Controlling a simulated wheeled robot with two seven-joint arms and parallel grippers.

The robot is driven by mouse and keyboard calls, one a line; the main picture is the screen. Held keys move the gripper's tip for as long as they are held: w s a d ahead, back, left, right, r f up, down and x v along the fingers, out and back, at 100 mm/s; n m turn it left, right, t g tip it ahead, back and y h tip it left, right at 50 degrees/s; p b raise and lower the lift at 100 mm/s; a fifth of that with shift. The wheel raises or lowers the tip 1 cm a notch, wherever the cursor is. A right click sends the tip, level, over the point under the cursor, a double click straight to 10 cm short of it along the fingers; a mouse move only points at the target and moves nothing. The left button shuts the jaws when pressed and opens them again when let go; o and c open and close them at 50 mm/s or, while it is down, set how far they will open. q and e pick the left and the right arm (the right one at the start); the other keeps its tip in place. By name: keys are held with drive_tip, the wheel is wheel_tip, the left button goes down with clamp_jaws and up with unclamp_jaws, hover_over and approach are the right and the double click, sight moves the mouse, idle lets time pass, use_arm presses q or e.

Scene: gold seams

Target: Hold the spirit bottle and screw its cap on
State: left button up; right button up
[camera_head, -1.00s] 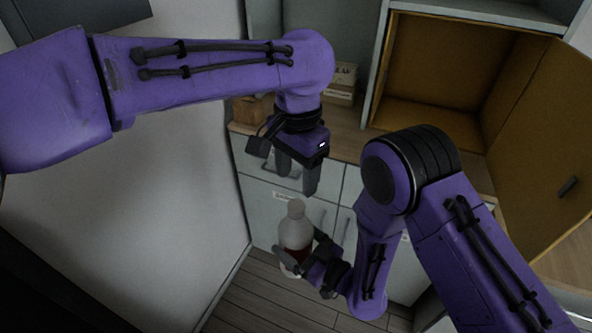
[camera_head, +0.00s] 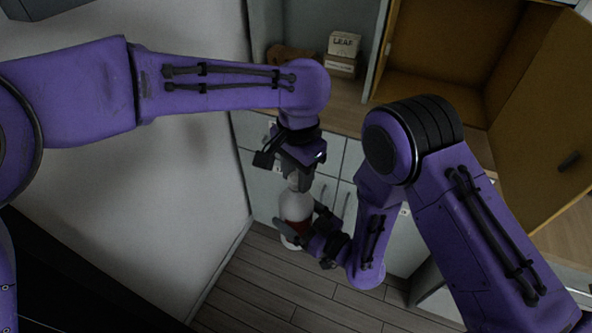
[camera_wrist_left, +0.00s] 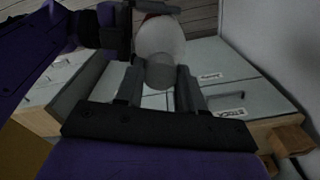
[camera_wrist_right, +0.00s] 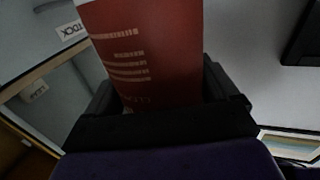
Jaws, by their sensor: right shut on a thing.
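The spirit bottle (camera_head: 294,210) stands upright, translucent white above a red label, held in the air over the floor. My right gripper (camera_head: 303,222) is shut around its lower body. In the right wrist view the bottle's red label (camera_wrist_right: 150,50) fills the space between the fingers. My left gripper (camera_head: 298,182) points down at the bottle's top. Whether the cap is threaded on cannot be told.
Grey cabinet fronts (camera_head: 335,190) stand behind the bottle, under a wooden counter (camera_head: 350,112). Small boxes (camera_head: 343,45) sit on the counter. An open cupboard (camera_head: 435,60) with its door swung out is at the right. Bare wooden floor (camera_head: 270,285) lies below.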

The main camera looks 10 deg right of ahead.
use_arm(q)
clamp_jaws()
drive_tip(key=shift+w+r, duration=0.1)
drive_tip(key=o, duration=0.8)
unclamp_jaws()
drive_tip(key=shift+o, duration=0.2)
wheel_tip(320, 180, up, 12)
